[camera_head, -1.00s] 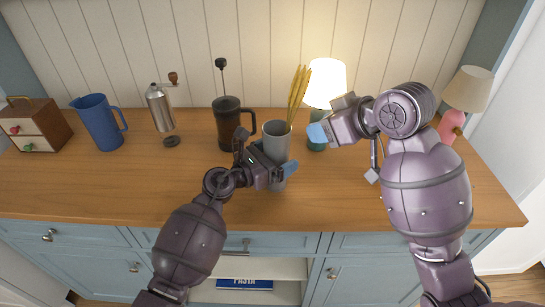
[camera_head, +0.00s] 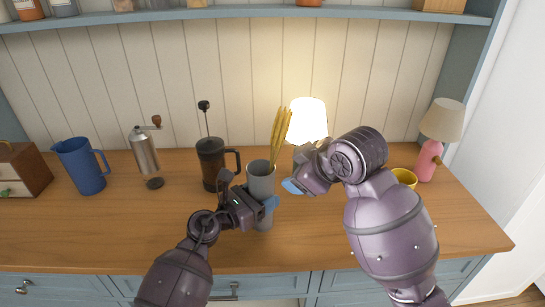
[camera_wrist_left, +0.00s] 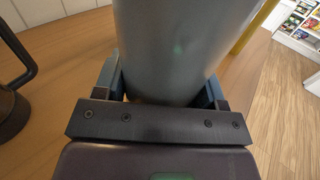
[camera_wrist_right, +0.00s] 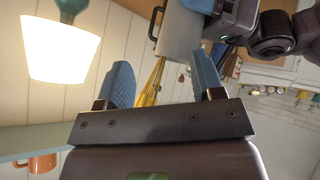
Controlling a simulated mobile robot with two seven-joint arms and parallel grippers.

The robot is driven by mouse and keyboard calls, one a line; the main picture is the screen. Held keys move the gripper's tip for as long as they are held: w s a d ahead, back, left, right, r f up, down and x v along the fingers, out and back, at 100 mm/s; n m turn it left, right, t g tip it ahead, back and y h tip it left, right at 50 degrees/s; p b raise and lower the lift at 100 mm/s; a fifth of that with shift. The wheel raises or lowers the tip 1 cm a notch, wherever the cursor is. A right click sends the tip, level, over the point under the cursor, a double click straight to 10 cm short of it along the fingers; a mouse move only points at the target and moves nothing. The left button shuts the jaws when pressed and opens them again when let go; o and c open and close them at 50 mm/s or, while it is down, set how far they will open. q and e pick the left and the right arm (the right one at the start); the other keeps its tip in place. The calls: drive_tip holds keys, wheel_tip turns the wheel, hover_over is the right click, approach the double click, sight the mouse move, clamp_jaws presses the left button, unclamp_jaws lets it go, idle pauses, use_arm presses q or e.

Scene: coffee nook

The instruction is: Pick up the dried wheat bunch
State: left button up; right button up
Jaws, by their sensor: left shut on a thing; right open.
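The dried wheat bunch (camera_head: 279,138) is a sheaf of yellow stalks leaning up and to the right out of a grey cylindrical vase (camera_head: 261,184). My left gripper (camera_head: 256,211) is shut on the vase; its fingers sit on both sides of the grey wall in the left wrist view (camera_wrist_left: 165,80). My right gripper (camera_head: 298,186) is open, close to the right of the vase and below the stalk tops. In the right wrist view the wheat (camera_wrist_right: 152,85) shows between and beyond the open fingers (camera_wrist_right: 165,85), apart from them.
A lit lamp (camera_head: 308,120) stands just behind my right gripper. A dark French press (camera_head: 213,163) is left of the vase, then a grinder (camera_head: 145,155) and blue jug (camera_head: 81,166). A yellow cup (camera_head: 404,177) and pink lamp (camera_head: 430,160) stand right. The front counter is clear.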

drive_tip(key=a+n+h, duration=0.1)
drive_tip(key=n+h, duration=0.1)
drive_tip(key=n, duration=0.1)
drive_tip(key=n+t+h, duration=0.8)
drive_tip(key=n+h, duration=0.4)
drive_tip(key=n, duration=0.1)
approach(275, 137)
drive_tip(key=x, duration=0.6)
drive_tip(key=shift+s+d+r, duration=0.1)
drive_tip(key=shift+r, duration=0.2)
drive_tip(key=shift+f+x, duration=0.15)
drive_tip(key=shift+x, duration=1.15)
drive_tip(key=shift+f+x, duration=0.1)
drive_tip(key=shift+x, duration=1.2)
clamp_jaws()
